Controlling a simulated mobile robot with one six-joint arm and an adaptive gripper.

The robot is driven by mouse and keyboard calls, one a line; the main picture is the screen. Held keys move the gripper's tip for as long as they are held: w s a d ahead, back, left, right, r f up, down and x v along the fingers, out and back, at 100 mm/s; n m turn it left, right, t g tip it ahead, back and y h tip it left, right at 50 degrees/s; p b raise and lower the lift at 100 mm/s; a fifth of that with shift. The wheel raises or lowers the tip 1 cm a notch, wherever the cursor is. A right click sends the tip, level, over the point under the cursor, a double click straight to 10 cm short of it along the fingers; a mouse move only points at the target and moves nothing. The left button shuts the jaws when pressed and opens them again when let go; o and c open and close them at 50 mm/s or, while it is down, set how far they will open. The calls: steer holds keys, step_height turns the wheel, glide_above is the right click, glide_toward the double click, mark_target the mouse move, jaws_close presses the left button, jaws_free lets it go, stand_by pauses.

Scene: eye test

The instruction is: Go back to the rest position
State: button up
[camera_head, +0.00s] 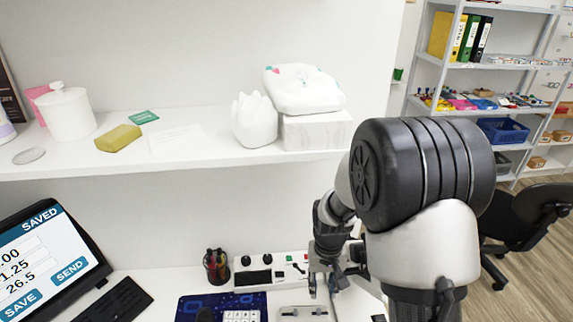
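My gripper (326,284) shows at the lower middle right, at the end of my grey and black arm. It points down over the white desk, beside a white panel with black knobs (268,268). Its fingers are small and partly overlapped by other parts, so I cannot tell whether they are open or shut. I see nothing clearly held in it. My arm is bent, and its large black joint covers part of the view to the right of the shelf.
A white shelf (200,160) above the desk bears a white jar (66,112), a yellow block (118,138), a white vase (254,120) and a box (316,131). A tilted screen (45,262) and a pen cup (216,266) stand below. A black chair (525,222) and metal shelving stand right.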

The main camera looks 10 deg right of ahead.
step_height(320, 180, up, 10)
steer(key=s+t, duration=0.1)
steer(key=s, duration=0.2)
steer(key=s+a+r+n+t, duration=0.1)
steer(key=s+r+t, duration=0.2)
steer(key=s+r, duration=1.1)
steer(key=s, duration=0.4)
steer(key=shift+t, duration=0.3)
